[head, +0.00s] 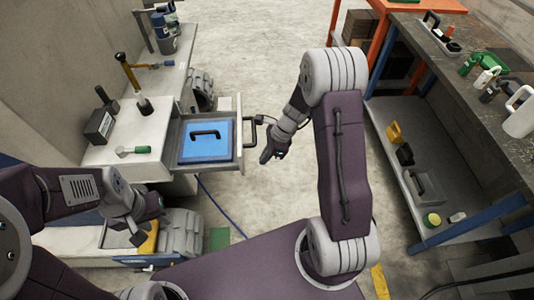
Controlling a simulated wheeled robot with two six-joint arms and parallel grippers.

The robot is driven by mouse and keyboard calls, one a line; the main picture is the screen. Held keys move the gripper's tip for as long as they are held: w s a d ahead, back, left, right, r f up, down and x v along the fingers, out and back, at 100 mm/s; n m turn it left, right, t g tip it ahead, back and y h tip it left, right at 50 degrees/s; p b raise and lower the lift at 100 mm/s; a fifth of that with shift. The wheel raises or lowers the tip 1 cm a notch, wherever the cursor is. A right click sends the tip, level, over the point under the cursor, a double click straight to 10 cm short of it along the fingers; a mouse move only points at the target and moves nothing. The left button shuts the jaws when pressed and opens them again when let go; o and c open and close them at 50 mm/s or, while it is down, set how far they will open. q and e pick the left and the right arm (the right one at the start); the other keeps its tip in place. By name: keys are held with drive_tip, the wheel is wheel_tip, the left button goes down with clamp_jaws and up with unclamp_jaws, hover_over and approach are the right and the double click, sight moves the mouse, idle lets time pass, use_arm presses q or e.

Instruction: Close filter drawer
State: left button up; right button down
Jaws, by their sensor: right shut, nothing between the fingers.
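The filter drawer (234,166) is pulled out from the right side of the grey bench at left. A blue filter panel with a black handle (205,150) lies inside it. The drawer has a dark pull handle (262,120) on its front. My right gripper (265,158) is shut and empty, just right of the drawer front; I cannot tell whether it touches the drawer. My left gripper (140,230) hangs at the lower left, below the bench; its fingers are too unclear to tell if they are open.
The grey bench (125,135) carries a hammer-like tool, a black box (99,123), a green-handled tool (134,151) and blue containers (165,38). A workbench with shelf (470,95) stands at right. Floor (265,60) is clear between them; a blue cable (220,205) lies below the drawer.

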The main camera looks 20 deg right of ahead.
use_arm(q)
drive_tip(key=shift+f, duration=0.45)
use_arm(e)
drive_tip(key=shift+w+a+f, duration=0.25)
drive_tip(key=shift+a+f, duration=0.25)
drive_tip(key=shift+a, duration=0.35)
drive_tip(key=shift+w+a+f, duration=0.2)
drive_tip(key=shift+a+f, duration=0.3)
drive_tip(key=shift+a, duration=0.3)
drive_tip(key=shift+w+a+f, duration=0.25)
drive_tip(key=shift+a+f, duration=0.25)
drive_tip(key=shift+a, duration=0.35)
drive_tip(key=shift+a, duration=0.1)
